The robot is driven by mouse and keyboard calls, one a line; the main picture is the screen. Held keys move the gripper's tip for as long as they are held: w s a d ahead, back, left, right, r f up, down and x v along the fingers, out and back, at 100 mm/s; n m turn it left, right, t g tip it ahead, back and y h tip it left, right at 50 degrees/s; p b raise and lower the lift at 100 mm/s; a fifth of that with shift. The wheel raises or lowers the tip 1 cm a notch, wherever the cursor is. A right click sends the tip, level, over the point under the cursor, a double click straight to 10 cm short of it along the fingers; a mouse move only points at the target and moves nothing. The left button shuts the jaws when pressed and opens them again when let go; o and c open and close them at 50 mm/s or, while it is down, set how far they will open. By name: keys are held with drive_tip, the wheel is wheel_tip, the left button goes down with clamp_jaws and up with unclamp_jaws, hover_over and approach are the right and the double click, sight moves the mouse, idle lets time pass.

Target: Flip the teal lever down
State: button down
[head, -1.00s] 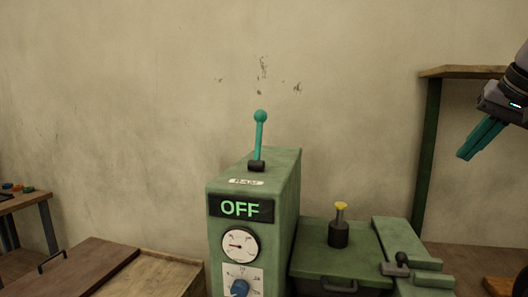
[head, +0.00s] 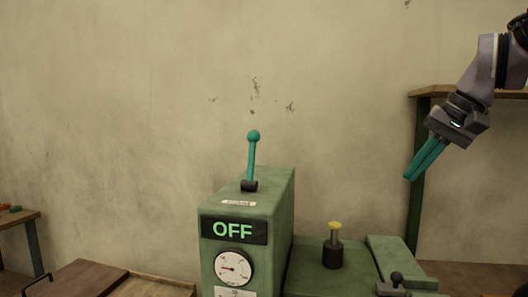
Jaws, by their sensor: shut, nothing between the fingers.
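The teal lever (head: 252,158) stands nearly upright, with a round knob on top, on the green control box (head: 274,212). It rises from a dark pivot base (head: 249,185) on the box's top. A display on the box's front reads OFF (head: 233,230). My gripper (head: 408,178) is at the right, with teal fingers together and nothing between them. It points down and to the left, well apart from the lever, with its tips slightly lower in the picture than the knob.
A yellow-topped plunger (head: 334,245) stands on a lower green surface right of the box. A black-knobbed handle (head: 396,283) is at the lower right. A wooden shelf (head: 415,93) with a green post is behind my arm. The air between lever and gripper is clear.

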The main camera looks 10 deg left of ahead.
sight(252, 159)
drive_tip(key=w+a+g+y, duration=0.5)
drive_tip(key=w+a+y, duration=0.8)
drive_tip(key=w+a, duration=0.5)
drive_tip(key=a, duration=0.5)
drive_tip(key=shift+w+f, duration=0.15)
drive_tip(key=shift+w, duration=0.2)
drive_tip(key=a, duration=1)
drive_tip(key=shift+s+a, duration=0.1)
drive_tip(key=shift+s, duration=0.25)
drive_tip(key=s, duration=0.1)
drive_tip(key=s+r, duration=0.1)
drive_tip(key=s, duration=0.1)
drive_tip(key=shift+s+a+r, duration=0.25)
drive_tip(key=shift+s, duration=0.05)
